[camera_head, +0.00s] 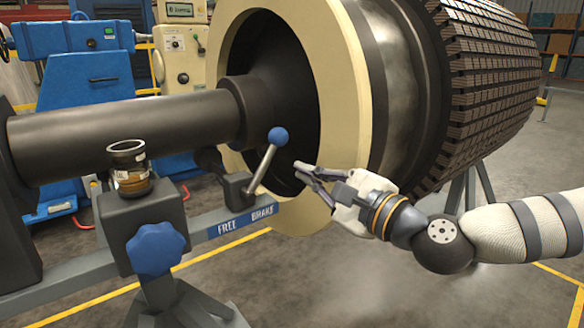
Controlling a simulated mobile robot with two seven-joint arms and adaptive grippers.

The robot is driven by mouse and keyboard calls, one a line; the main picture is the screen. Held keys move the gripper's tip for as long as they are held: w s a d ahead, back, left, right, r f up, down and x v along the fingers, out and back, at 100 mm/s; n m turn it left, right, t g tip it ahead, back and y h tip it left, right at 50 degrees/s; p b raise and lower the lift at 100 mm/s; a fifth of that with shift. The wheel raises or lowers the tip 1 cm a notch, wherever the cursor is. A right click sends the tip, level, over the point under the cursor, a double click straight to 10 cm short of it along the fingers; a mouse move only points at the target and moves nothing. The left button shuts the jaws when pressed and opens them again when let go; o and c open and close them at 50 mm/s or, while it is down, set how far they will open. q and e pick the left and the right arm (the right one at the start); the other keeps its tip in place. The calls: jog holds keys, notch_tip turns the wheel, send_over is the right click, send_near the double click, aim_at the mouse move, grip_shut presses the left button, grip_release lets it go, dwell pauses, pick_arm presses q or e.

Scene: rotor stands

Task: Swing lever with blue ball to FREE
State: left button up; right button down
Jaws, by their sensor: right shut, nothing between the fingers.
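The lever is a light metal rod (264,165) with a blue ball (278,136) on its upper end. It rises from a dark pivot block (237,189) on the grey stand beam and leans to the right, toward the BRAKE side. A blue label plate (243,221) below it reads FREE on the left and BRAKE on the right. My right gripper (298,171) is shut and empty. Its fingertips point left, a little right of the rod and below the ball, apparently apart from both. My left gripper is not in view.
A large rotor with a cream ring (345,90) stands close behind the lever and my right gripper. Its dark shaft (120,135) runs left above the beam. A blue star knob (157,250) and a glass oiler (129,168) are at left. Open floor lies in front.

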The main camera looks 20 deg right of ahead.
aim_at(264, 164)
jog(key=shift+x, duration=2.4)
jog(key=shift+r, duration=0.1)
jog(key=shift+s+a+r+n, duration=0.15)
jog(key=shift+r+n, duration=0.1)
jog(key=shift+n, duration=0.15)
